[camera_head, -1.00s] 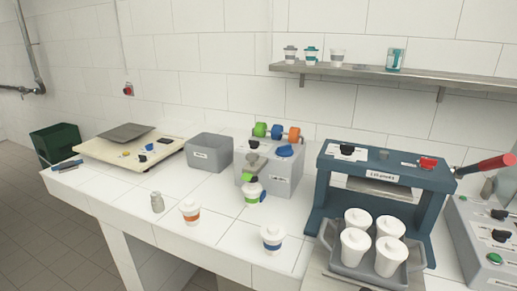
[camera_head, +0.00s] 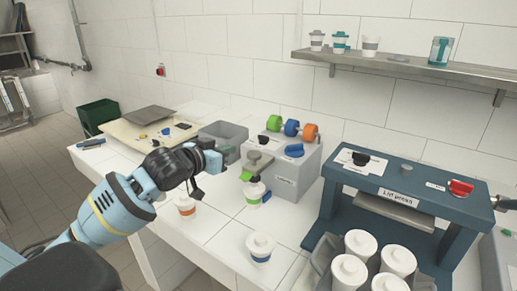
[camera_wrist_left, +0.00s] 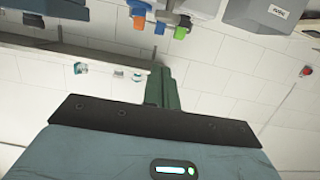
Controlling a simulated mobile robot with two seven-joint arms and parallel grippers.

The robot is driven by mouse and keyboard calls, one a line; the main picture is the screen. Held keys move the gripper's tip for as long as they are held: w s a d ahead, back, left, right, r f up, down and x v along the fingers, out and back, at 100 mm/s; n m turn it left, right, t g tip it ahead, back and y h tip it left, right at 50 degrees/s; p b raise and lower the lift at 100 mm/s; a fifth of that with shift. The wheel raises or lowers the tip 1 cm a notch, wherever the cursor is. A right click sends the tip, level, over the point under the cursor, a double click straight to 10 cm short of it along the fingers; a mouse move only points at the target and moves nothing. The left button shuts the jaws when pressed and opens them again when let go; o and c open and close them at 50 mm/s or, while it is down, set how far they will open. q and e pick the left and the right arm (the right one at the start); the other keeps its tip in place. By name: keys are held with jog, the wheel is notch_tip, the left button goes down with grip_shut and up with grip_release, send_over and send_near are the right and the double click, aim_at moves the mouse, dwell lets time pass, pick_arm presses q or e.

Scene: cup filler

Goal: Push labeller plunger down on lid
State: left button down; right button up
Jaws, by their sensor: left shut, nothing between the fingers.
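The labeller (camera_head: 287,165) is a grey box with green, blue and orange rolls on top. My right gripper is out of view.
An orange-banded cup (camera_head: 185,204) stands beneath my left wrist; a blue-banded cup (camera_head: 260,248) stands nearer. The blue lid press (camera_head: 405,190) and several white cups are at right. A grey bin (camera_head: 226,132) lies behind my gripper. A shelf (camera_head: 400,66) hangs above.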

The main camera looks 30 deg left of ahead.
pick_arm(q)
jog(key=shift+w+a+r, duration=0.1)
jog(key=shift+r, duration=0.45)
send_over(249, 169)
notch_tip(249, 169, down, 5)
jog(key=shift+w+r, duration=0.1)
jog(key=shift+f, duration=0.7)
